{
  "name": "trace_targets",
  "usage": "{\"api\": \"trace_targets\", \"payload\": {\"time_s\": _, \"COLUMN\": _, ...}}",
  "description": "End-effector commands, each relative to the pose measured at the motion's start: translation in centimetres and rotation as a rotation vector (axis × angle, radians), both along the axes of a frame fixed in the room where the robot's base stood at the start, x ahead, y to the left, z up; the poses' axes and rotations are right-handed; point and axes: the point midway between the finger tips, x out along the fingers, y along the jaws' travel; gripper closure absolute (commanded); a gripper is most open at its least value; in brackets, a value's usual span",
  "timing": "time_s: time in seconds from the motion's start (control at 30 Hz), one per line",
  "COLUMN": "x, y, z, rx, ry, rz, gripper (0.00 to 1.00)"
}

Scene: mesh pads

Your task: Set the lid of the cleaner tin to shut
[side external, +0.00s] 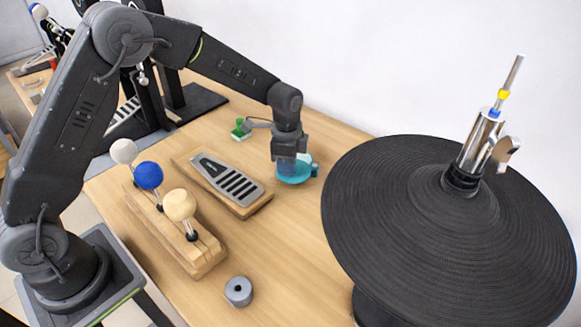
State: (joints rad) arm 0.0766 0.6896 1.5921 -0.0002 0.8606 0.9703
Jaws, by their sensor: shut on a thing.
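The cleaner tin (294,180) is a low, round teal tin on the wooden table, right of the middle. A small tab sticks out on its right side. My gripper (288,164) points down over the tin, and its fingers are shut on the lid at the top of the tin. The fingers hide much of the lid, so I cannot tell its angle or whether it is seated all round.
A large black cymbal pad (400,235) on a stand fills the right. Left of the tin is a grey pedal board (225,178), then a wooden block with several ball-headed mallets (180,205). A small green object (240,130) sits behind.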

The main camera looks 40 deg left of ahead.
Motion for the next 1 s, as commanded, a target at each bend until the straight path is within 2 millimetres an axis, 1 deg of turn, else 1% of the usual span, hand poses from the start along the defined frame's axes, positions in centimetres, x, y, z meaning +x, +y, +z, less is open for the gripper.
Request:
{"api": "trace_targets", "payload": {"time_s": 0.2, "x": 1.1, "y": 1.2, "z": 0.1, "rx": 0.0, "ry": -0.003, "rz": -0.202, "gripper": 1.0}}
{"api": "trace_targets", "payload": {"time_s": 0.5, "x": 2.7, "y": 2.4, "z": 0.1, "rx": 0.001, "ry": -0.004, "rz": -0.488, "gripper": 1.0}}
{"api": "trace_targets", "payload": {"time_s": 0.8, "x": 4.4, "y": 3.0, "z": 0.1, "rx": 0.0, "ry": -0.003, "rz": -0.747, "gripper": 1.0}}
{"api": "trace_targets", "payload": {"time_s": 1.0, "x": 5.3, "y": 3.1, "z": 0.1, "rx": 0.0, "ry": -0.004, "rz": -0.873, "gripper": 1.0}}
